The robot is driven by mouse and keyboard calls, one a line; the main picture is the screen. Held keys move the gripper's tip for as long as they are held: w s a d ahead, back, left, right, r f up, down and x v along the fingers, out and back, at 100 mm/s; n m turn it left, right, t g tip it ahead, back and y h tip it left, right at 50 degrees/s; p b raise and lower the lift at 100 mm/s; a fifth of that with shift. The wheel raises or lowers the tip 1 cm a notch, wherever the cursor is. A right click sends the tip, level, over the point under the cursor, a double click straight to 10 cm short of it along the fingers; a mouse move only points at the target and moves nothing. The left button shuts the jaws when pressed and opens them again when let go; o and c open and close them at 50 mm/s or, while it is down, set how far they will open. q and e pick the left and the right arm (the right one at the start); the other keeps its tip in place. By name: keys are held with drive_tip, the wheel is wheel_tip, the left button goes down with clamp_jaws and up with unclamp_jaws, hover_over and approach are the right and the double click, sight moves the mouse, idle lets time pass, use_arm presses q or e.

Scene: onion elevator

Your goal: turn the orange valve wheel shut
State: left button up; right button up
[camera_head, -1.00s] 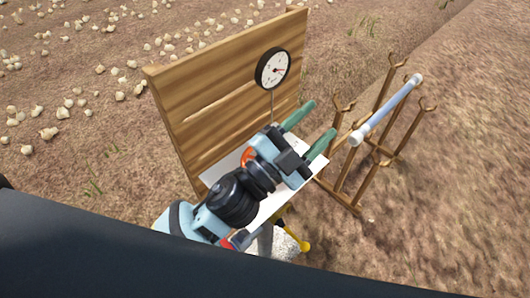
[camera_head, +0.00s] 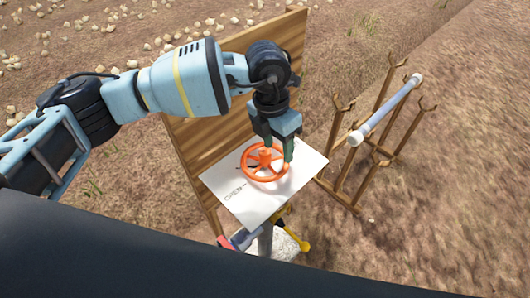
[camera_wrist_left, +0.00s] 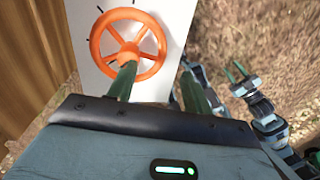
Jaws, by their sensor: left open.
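The orange valve wheel (camera_head: 247,172) lies on a white panel (camera_head: 262,208) with dark lettering and an arrow, in front of a wooden board. My left gripper (camera_head: 279,152) is open and points down over the wheel's far right part. In the left wrist view, one green finger of the left gripper (camera_wrist_left: 158,80) overlaps the wheel's lower hub area (camera_wrist_left: 103,49), and the other is to the right, outside the rim. I cannot tell whether either finger touches the wheel. My right gripper (camera_wrist_left: 237,72) shows small in the left wrist view; its opening is unclear.
The wooden board (camera_head: 293,42) stands behind the panel, partly hidden by my left arm. A wooden rack (camera_head: 346,190) holding a pale bar (camera_head: 385,110) is to the right. A yellow-ended part (camera_head: 303,244) sits below the panel. Several onions (camera_head: 112,43) lie at the back left.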

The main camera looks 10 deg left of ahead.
sight(265, 151)
use_arm(q)
drive_tip(key=a, duration=0.1)
drive_tip(key=w+a+y, duration=0.1)
drive_tip(key=a+r, duration=0.1)
drive_tip(key=shift+w+a+r+t+y, duration=0.1)
drive_tip(key=shift+w+a+t+y, duration=0.05)
drive_tip(key=shift+w+t+y, duration=0.2)
drive_tip(key=shift+f, duration=3.95)
drive_tip(key=c, duration=1)
